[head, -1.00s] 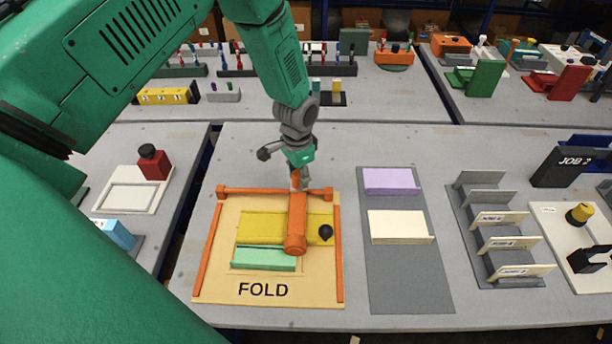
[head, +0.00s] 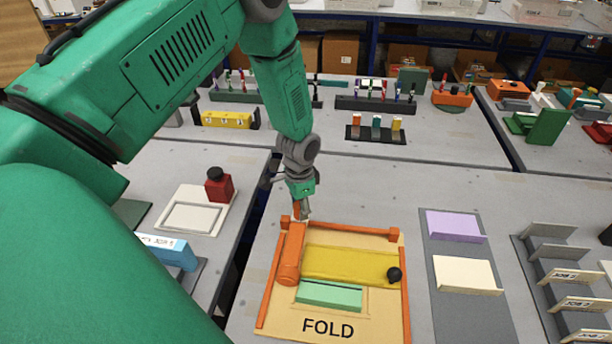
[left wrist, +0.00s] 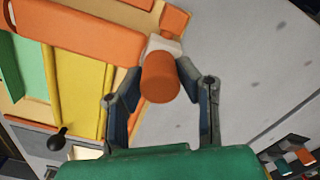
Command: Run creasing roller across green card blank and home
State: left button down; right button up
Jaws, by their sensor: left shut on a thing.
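The orange creasing roller (head: 290,252) lies at the left side of the FOLD board (head: 290,322), inside its orange rails. My left gripper (head: 302,212) is shut on the roller's round orange handle (left wrist: 160,78) at the board's far left. The fingers sit on both sides of the handle in the left wrist view. The green card blank (head: 330,295) lies on the near part of the board, to the right of the roller. The yellow flap (head: 345,263) with a black knob (head: 394,275) lies flat behind the card. My right gripper is not in view.
A grey mat with a purple block (head: 455,226) and a cream block (head: 465,272) is to the right. A grey slotted rack (head: 570,300) stands further right. A stamp pad with a red stamp (head: 219,187) and a blue block (head: 168,252) are left.

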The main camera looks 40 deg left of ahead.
pick_arm(q)
jog(key=shift+s+a+r, duration=0.1)
jog(key=shift+s+a, duration=0.1)
jog(key=shift+a, duration=0.4)
jog(key=c, duration=1.3)
grip_release()
jog(key=shift+a, duration=0.25)
jog(key=shift+o, duration=0.6)
jog(key=shift+s+a, duration=0.15)
jog(key=shift+d, duration=0.3)
jog(key=shift+d+r, duration=0.15)
jog(key=shift+r, duration=0.05)
notch_tip(320, 180, up, 5)
jog(key=shift+d+f, duration=0.1)
jog(key=shift+f, duration=0.1)
notch_tip(320, 180, up, 7)
jog(key=shift+a+f, duration=0.2)
jog(key=shift+a, duration=0.15)
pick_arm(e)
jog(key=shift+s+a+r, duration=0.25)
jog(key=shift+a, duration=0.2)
